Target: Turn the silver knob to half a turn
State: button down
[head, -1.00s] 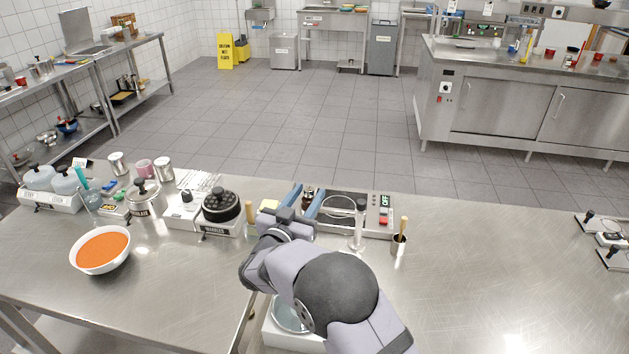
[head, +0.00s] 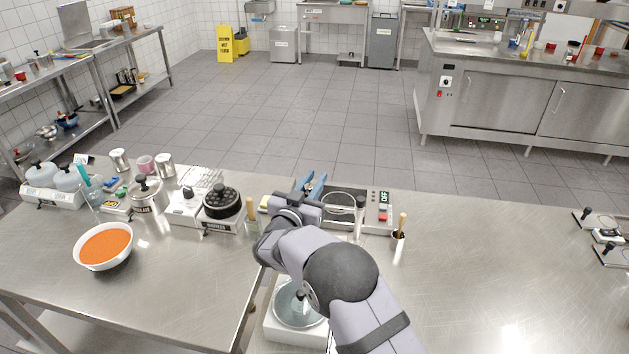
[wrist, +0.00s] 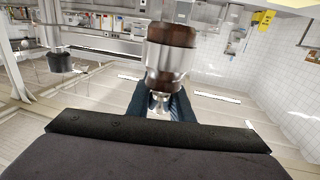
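A brown and silver cylinder (wrist: 172,52) like a small mill stands in front of my fingers in the upside-down wrist view. The silver knob (wrist: 160,104) is the narrow silver part at its end. My gripper (head: 309,186) has blue fingers, which also show in the wrist view on both sides of the knob. They look shut on it, though the cylinder hides the fingertips in the wrist view. In the head view the knob and cylinder are small and mostly hidden between the fingers, so the knob's angle cannot be read.
To the left are a black round device (head: 223,202) and a white bowl of orange soup (head: 105,246).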

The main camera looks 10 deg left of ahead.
aim_at(305, 191)
jog(key=shift+s+d+m+g+h+b, duration=0.15)
jog(key=shift+m+g+h+b, duration=0.3)
jog(key=shift+m+h, duration=0.45)
jog(key=shift+d+m+g+h+b, duration=0.35)
jog(key=shift+m+h, duration=0.2)
jog(key=shift+h, duration=0.7)
jog(key=shift+s+d+m+g+h+b, duration=0.15)
jog(key=shift+m+g+h+b, duration=0.35)
jog(key=shift+m+h, duration=0.4)
jog(key=shift+h, duration=0.25)
jog(key=c, duration=1.6)
grip_release()
jog(key=shift+o, duration=0.2)
jog(key=b+v, duration=0.2)
jog(key=v, duration=0.3)
jog(key=shift+s+a, duration=0.2)
jog(key=shift+s, duration=0.1)
jog(key=shift+v, duration=0.8)
